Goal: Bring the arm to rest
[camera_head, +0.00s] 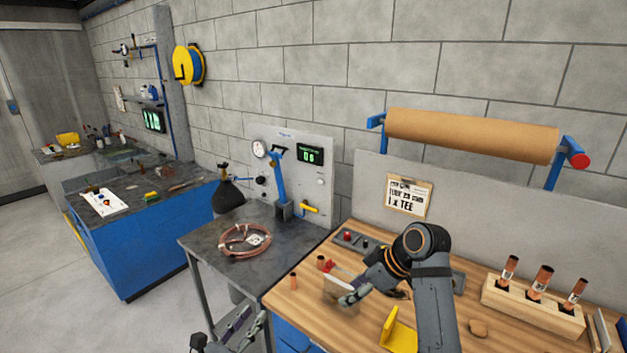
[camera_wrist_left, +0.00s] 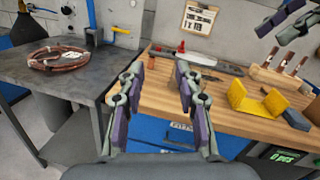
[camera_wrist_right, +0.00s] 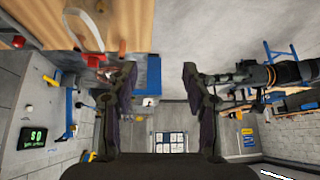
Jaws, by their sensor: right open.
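My right gripper (camera_head: 345,291) hangs over the left part of the wooden bench (camera_head: 370,325), its arm rising from the bottom edge and bending left. In the right wrist view its two fingers (camera_wrist_right: 160,75) stand apart with nothing between them. My left gripper (camera_head: 246,330) is low at the bottom of the head view, in front of the gap between the dark table and the wooden bench. In the left wrist view its fingers (camera_wrist_left: 160,75) are spread and empty. A copper tube coil (camera_head: 244,240) lies on the dark table (camera_head: 200,245), apart from both grippers.
A yellow bracket (camera_head: 398,332) stands on the wooden bench near the right forearm. A wooden rack (camera_head: 520,303) holding copper pieces is at the right. A small copper piece (camera_head: 293,281) stands at the bench's left edge. A gauge panel (camera_head: 310,165) stands behind the dark table.

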